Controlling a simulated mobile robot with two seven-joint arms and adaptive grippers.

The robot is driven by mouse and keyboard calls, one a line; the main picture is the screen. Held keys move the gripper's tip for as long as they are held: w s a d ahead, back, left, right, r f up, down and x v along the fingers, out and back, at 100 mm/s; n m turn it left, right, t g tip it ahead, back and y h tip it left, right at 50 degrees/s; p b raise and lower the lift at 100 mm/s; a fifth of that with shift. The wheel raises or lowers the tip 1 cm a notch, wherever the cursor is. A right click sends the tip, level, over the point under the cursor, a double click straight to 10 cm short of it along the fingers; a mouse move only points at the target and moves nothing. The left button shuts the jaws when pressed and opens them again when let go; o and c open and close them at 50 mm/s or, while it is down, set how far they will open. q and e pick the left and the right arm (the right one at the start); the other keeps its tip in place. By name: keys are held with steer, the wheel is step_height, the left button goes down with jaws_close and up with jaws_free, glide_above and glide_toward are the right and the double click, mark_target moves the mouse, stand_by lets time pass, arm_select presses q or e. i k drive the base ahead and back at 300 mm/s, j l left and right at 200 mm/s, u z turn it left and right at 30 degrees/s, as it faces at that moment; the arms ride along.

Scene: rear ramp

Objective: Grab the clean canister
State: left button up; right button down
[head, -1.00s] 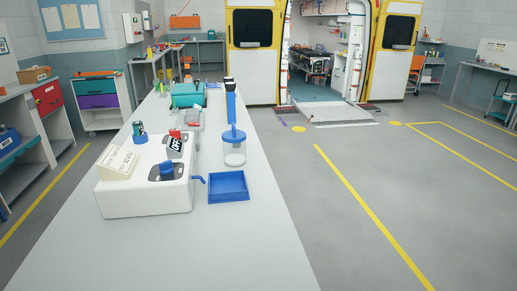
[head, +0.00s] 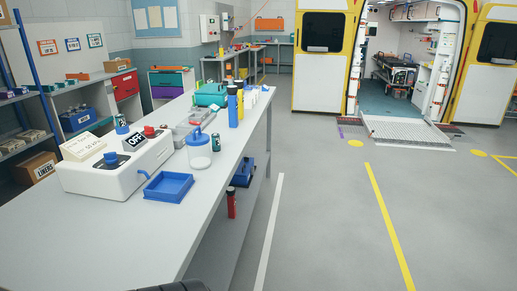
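A clear canister with a blue lid (head: 199,152) stands upright on the long grey bench (head: 150,238). It looks empty. It is just behind the blue square tray (head: 168,187) and to the right of the white machine (head: 113,172) with the OFF sign. I cannot tell from here whether this canister is clean. Neither of my grippers shows in the head view. Only a dark curved part, probably mine, shows at the bottom edge.
Bottles (head: 236,107) and a teal case (head: 210,94) stand farther along the bench. A red cylinder (head: 231,203) and a blue box (head: 243,172) are on the lower shelf. The floor (head: 325,215) right of the bench is clear, toward the vehicle ramp (head: 406,133).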

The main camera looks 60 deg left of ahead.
mark_target(198, 144)
steer(key=i+j+u, duration=0.1)
steer(key=i+u, duration=0.6)
steer(key=u, duration=0.15)
steer(key=i+l+u, duration=0.1)
steer(key=i+u, duration=0.35)
steer(key=i+l+u, duration=0.2)
steer(key=u, duration=0.25)
